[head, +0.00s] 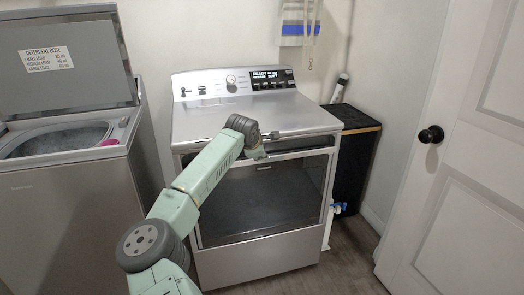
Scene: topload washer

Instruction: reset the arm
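My arm reaches up from the bottom of the head view toward the front of a silver front-load machine (260,247). My gripper (267,144) is at the end of the arm, in front of the machine's upper front edge. It is small and partly hidden by my wrist, so I cannot tell whether the fingers are open or shut. I see no object held in it. I cannot tell whether it touches the machine.
A top-load washer (65,225) with its lid (85,85) raised stands at left; a pink item (108,142) is at its rim. A dark cabinet (352,165) stands right of the machine. A white door (465,210) with a black knob (431,134) is at right.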

